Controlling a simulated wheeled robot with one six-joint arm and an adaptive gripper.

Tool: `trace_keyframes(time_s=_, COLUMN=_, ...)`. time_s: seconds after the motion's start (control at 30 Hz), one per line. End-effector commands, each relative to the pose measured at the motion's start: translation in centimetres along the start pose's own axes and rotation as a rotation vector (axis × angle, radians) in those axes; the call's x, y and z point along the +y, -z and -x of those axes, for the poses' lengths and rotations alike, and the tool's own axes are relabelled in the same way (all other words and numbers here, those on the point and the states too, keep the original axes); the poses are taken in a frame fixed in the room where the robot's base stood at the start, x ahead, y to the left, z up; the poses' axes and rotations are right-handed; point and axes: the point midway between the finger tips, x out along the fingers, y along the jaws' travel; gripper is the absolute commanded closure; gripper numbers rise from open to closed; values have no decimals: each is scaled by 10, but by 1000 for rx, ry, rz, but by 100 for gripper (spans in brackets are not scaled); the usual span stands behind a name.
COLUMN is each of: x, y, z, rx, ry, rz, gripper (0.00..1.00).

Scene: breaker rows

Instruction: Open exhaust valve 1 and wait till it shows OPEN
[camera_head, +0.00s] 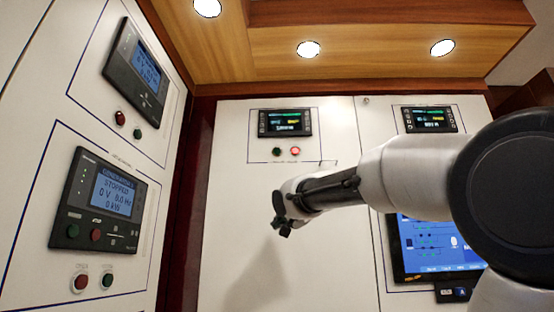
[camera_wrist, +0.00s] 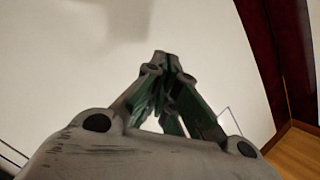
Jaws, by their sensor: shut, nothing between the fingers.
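No label reading exhaust valve 1 and no OPEN text can be made out in either view. A blue screen with a diagram (camera_head: 430,250) is on the front panel at the lower right, partly hidden behind my arm; its writing is too small to read. My gripper (camera_head: 284,228) is shut and empty in front of the bare white panel, to the left of the blue screen. In the wrist view the closed fingertips (camera_wrist: 162,62) point at blank white panel.
A small display (camera_head: 285,122) sits above a green button (camera_head: 277,151) and a lit red button (camera_head: 295,151). Another display (camera_head: 430,119) is at the right. On the left wall, a controller (camera_head: 106,202) reads STOPPED; a second controller (camera_head: 138,70) is above it.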

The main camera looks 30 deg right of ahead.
Motion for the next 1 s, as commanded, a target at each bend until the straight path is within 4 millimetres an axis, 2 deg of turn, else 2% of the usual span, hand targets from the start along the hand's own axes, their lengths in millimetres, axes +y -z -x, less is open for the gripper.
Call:
trace_keyframes(time_s=0.03, x=-26, y=20, z=-6, rx=42, ry=63, rz=-63, gripper=100)
trace_keyframes(time_s=0.1, x=-66, y=49, z=-9, rx=91, ry=172, rz=-166, gripper=100)
trace_keyframes(time_s=0.2, x=-119, y=84, z=-7, rx=133, ry=330, rz=-301, gripper=100)
trace_keyframes(time_s=0.3, x=-164, y=112, z=0, rx=142, ry=476, rz=-410, gripper=100)
trace_keyframes(time_s=0.4, x=-196, y=130, z=8, rx=129, ry=589, rz=-490, gripper=100)
trace_keyframes(time_s=0.5, x=-216, y=140, z=14, rx=114, ry=662, rz=-539, gripper=100)
trace_keyframes(time_s=0.6, x=-225, y=144, z=18, rx=103, ry=694, rz=-561, gripper=100)
trace_keyframes(time_s=1.0, x=-225, y=145, z=16, rx=102, ry=698, rz=-565, gripper=100)
